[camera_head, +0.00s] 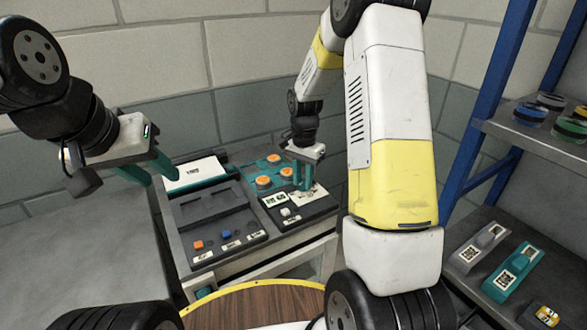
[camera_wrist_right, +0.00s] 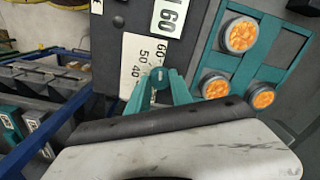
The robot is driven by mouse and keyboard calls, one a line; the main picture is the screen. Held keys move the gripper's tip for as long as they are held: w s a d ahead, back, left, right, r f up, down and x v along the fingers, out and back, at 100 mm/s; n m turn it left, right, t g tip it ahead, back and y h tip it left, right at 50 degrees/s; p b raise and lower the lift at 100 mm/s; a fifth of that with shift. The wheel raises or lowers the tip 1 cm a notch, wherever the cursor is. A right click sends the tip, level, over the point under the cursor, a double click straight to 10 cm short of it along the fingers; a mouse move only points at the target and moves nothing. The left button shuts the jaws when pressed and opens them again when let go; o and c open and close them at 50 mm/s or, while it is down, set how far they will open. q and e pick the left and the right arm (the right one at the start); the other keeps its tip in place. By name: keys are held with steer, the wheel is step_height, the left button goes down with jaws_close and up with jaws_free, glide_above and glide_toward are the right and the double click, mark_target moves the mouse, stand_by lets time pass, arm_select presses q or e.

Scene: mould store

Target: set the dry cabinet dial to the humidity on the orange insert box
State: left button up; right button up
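The dry cabinet panel (camera_head: 318,205) is a dark unit on the bench with a white scale and a small display (camera_head: 275,199). My right gripper (camera_head: 303,184) points down at this panel. Its teal fingers close on both sides of the small teal dial (camera_wrist_right: 160,76); the pointer's setting is hidden. My left gripper (camera_head: 150,172) is open and empty, left of the bench. I cannot identify the orange insert box or read its humidity.
A teal tray with round orange pieces (camera_head: 264,181) lies behind the panel. A blue-framed rack (camera_head: 500,60) at right holds labelled grey (camera_head: 480,247) and teal (camera_head: 513,272) pieces. A round wooden top (camera_head: 255,308) is in front.

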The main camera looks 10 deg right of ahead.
jaws_close()
steer(key=shift+n, duration=0.3)
steer(key=n, duration=0.6)
steer(key=shift+n, duration=0.3)
steer(key=n, duration=0.4)
steer(key=shift+n, duration=2.2)
steer(key=o, duration=0.8)
jaws_free()
